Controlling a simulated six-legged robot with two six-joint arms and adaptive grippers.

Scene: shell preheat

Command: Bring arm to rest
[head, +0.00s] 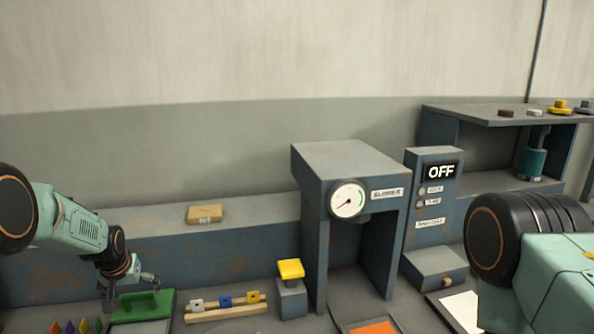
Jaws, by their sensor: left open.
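My left arm comes in from the left, and its gripper (132,291) points down at the lower left. It is open, with its fingers just above or beside a green block (148,304) on a tray. I cannot tell whether they touch the block. Nothing shows held between the fingers. My right arm fills the lower right corner, and its gripper is out of view.
A wooden rack (225,311) with small coloured pieces and a yellow-topped post (290,269) stand right of the left gripper. A gauge cabinet (349,160) and a panel reading OFF (440,172) stand further right. A tan block (204,213) lies on the back ledge.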

